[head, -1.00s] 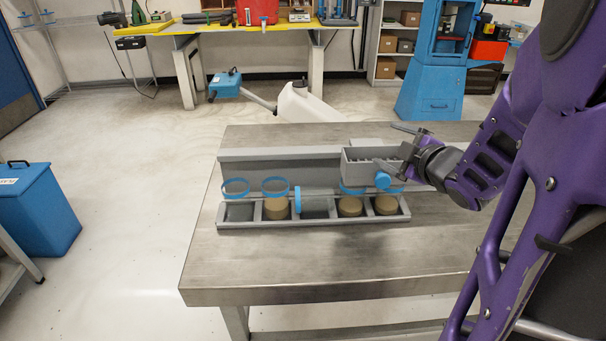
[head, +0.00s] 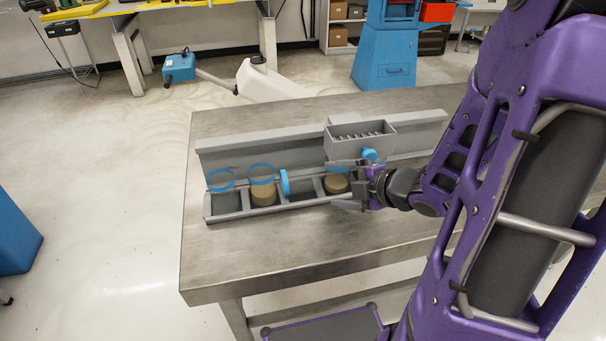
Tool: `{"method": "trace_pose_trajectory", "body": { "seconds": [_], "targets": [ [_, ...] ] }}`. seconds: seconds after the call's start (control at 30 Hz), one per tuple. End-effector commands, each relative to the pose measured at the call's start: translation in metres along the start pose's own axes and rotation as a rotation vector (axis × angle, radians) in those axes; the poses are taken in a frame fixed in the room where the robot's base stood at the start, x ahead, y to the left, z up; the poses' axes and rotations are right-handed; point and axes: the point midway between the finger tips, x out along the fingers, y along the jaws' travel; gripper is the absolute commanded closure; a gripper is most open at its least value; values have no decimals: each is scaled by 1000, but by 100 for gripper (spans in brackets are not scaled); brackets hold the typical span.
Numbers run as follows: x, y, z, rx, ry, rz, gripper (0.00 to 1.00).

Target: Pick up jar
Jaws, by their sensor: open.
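A brown jar (head: 263,193) stands in the second compartment from the left of a long grey rack (head: 228,216) on the metal table. Another brown jar (head: 336,184) stands farther right in the rack. My gripper (head: 340,184) is open and points left at the rack's right part. Its two fingers show above and below the right-hand jar in the head view. I cannot tell whether that jar is between the fingers or behind them. My gripper hides the rack's right end and anything in it.
Blue rings (head: 220,180) stand over the rack's left compartments, and a blue disc (head: 284,183) stands upright near its middle. A grey slotted box (head: 360,140) with a blue knob (head: 369,154) sits above the right part. The table's front (head: 300,255) is clear.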

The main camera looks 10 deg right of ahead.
Motion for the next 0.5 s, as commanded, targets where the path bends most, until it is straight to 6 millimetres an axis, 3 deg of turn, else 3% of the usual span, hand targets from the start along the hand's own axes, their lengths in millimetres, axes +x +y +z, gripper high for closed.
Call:
{"method": "trace_pose_trajectory", "body": {
  "seconds": [0.3, 0.5],
  "targets": [
    [68, -3, 0, 2, 2, -2, 9],
    [96, -2, 0, 1, 0, -2, 9]
  ]
}}
